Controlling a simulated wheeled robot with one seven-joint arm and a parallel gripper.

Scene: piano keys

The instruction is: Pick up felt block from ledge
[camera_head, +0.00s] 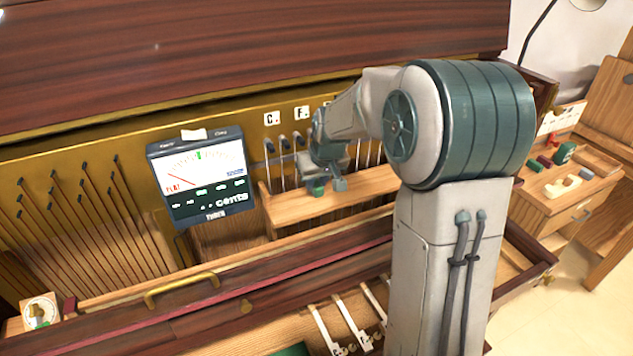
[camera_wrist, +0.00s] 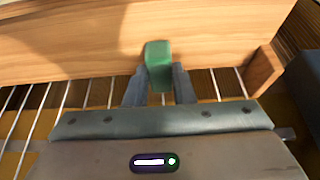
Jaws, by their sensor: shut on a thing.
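The felt block (camera_wrist: 158,55) is small and green. In the wrist view it sits between my gripper's two fingers (camera_wrist: 160,84), which are shut on it. Behind it is the pale wooden ledge (camera_wrist: 80,40); I cannot tell whether the block touches it. In the head view the green block (camera_head: 316,188) shows at the tips of my gripper (camera_head: 328,184), over the left part of the wooden ledge (camera_head: 370,187). My arm hides the ledge's right end in the head view.
A tuner (camera_head: 203,178) with a dial stands just left of the ledge. Piano strings and tuning pins lie behind it. A dark wooden rail with a brass handle (camera_head: 181,288) runs in front. A side cabinet (camera_head: 550,200) with small items stands at right.

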